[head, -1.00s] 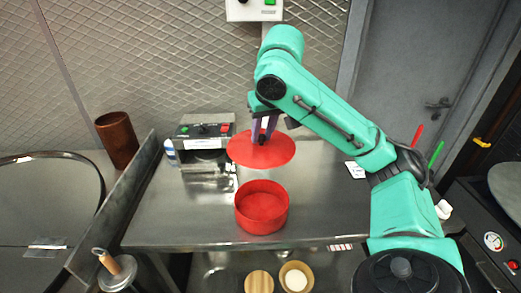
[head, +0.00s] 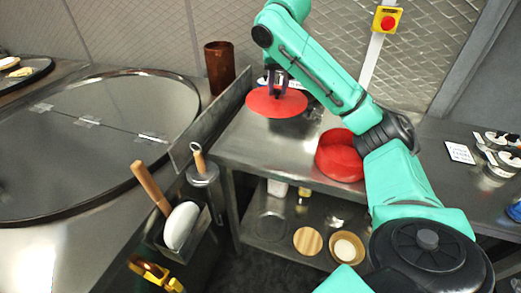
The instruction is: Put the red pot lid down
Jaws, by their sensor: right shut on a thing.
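The red pot lid (head: 276,103) is a flat red disc over the left part of the steel table (head: 270,145). My right gripper (head: 277,88) is shut on the lid from above, at its middle. The lid looks about level; whether it touches the table or hangs just above it, I cannot tell. The open red pot (head: 340,158) stands on the table to the right of the lid, apart from it. My right forearm passes close over the pot and hides part of its right side. My left gripper is not in view.
A low metal wall (head: 212,120) borders the table's left side, with a brown cylinder (head: 219,66) behind it. A lower shelf holds a striped wooden disc (head: 307,240) and a bowl (head: 347,248). A white card (head: 460,152) lies right. Bare table lies in front of the lid.

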